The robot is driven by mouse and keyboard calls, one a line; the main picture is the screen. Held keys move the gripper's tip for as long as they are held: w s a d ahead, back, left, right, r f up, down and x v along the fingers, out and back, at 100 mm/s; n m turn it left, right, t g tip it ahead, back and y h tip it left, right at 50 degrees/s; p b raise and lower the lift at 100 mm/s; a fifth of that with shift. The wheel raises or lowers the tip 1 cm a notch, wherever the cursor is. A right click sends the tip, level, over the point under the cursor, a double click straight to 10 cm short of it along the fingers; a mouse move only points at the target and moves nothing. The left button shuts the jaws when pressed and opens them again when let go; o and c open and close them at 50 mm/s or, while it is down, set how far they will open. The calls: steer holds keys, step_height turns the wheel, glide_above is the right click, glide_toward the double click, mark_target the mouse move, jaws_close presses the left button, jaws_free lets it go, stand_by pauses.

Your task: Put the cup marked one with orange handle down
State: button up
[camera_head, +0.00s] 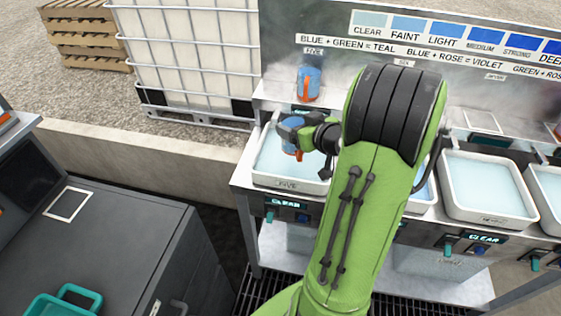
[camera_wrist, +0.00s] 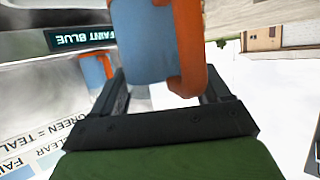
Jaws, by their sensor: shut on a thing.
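My gripper (camera_head: 296,131) is shut on a blue cup (camera_head: 289,149) with an orange handle. It holds the cup over the white tray labelled FIVE (camera_head: 288,185), which contains pale liquid. In the wrist view the held cup (camera_wrist: 146,38) is between the fingers, its orange handle (camera_wrist: 188,50) to the right. I cannot read a mark on it, and its lower end is partly hidden in the head view. A second blue cup with orange (camera_head: 309,84) stands on the shelf under the FIVE label. A blue and orange cup also shows at left in the wrist view (camera_wrist: 95,72).
My green arm covers the middle trays. Another liquid-filled tray (camera_head: 491,213) stands to the right. A dark cabinet (camera_head: 130,240) with a white square outline (camera_head: 68,204) and a teal-handled container (camera_head: 62,303) is at left. A low wall (camera_head: 140,153) runs behind it.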

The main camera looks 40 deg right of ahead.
mark_target(296, 151)
step_height(296, 151, down, 9)
steer(key=shift+d+r+b, duration=0.1)
steer(key=shift+b, duration=1.1)
steer(key=shift+f+b, duration=0.2)
steer(key=shift+b, duration=0.1)
steer(key=o, duration=1.1)
steer(key=shift+r, duration=0.1)
steer(key=shift+r, duration=0.1)
